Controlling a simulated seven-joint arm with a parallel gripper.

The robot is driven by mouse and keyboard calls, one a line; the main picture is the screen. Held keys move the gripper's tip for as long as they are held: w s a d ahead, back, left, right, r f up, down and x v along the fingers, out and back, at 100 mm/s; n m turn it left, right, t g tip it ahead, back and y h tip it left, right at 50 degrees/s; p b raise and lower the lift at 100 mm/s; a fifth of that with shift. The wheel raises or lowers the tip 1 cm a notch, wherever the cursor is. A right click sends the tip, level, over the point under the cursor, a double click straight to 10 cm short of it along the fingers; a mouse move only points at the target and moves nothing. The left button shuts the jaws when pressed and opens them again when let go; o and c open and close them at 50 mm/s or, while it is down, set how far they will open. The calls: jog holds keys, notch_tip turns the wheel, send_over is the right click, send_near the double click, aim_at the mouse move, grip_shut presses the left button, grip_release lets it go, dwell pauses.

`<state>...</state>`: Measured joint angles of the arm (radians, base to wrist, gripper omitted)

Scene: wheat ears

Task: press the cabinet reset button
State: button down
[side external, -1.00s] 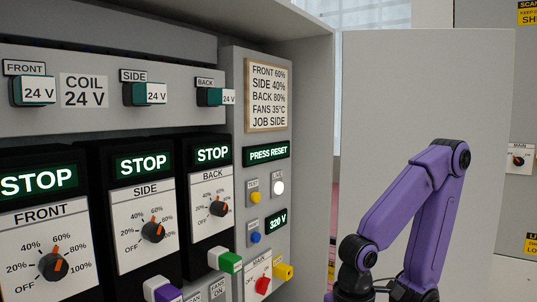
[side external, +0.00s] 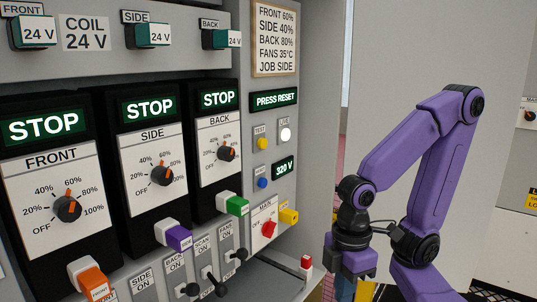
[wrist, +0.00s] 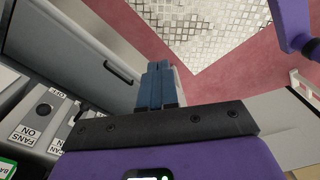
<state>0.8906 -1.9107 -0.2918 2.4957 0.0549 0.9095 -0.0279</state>
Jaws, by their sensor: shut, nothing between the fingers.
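The cabinet's right panel shows a lit "PRESS RESET" display (side external: 274,100). Below it are a yellow button (side external: 262,143) labelled TEST, a round white lamp (side external: 286,134) and a blue button (side external: 262,183); the blue button's label is too small to read. My gripper (side external: 345,290) points down at the bottom of the side view, right of the panel and lower than the blue button, apart from it. In the wrist view my gripper's blue fingers (wrist: 160,85) are together and empty. The blue button is not visible in the wrist view.
A red MAIN switch (side external: 268,228) and yellow plug (side external: 288,216) project below the blue button. Three STOP units with dials (side external: 162,175) and several black toggles (side external: 210,280) stand left. A small red-topped object (side external: 306,263) sits near the cabinet's lower edge.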

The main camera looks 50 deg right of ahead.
aim_at(263, 183)
jog(key=w+d+r+m+t+y, duration=0.1)
jog(key=w+d+m+y, duration=0.2)
jog(key=w+m, duration=0.45)
jog(key=w+d+r+m+t+y, duration=0.1)
jog(key=w+d+m+y, duration=0.2)
jog(key=w+m, duration=0.45)
jog(key=w+d+r+m+t+h, duration=0.1)
jog(key=w+d+m+t, duration=0.2)
jog(key=d, duration=0.6)
jog(key=w+d+r+m+t+h, duration=0.1)
jog(key=w+d+m+t, duration=0.3)
jog(key=d, duration=0.5)
jog(key=shift+w+r+m+h, duration=0.2)
jog(key=shift+w+m+h, duration=0.15)
jog(key=shift+w, duration=0.65)
jog(key=w, duration=0.8)
jog(key=shift+w, duration=0.4)
jog(key=shift+w, duration=0.15)
jog(key=shift+w, duration=0.3)
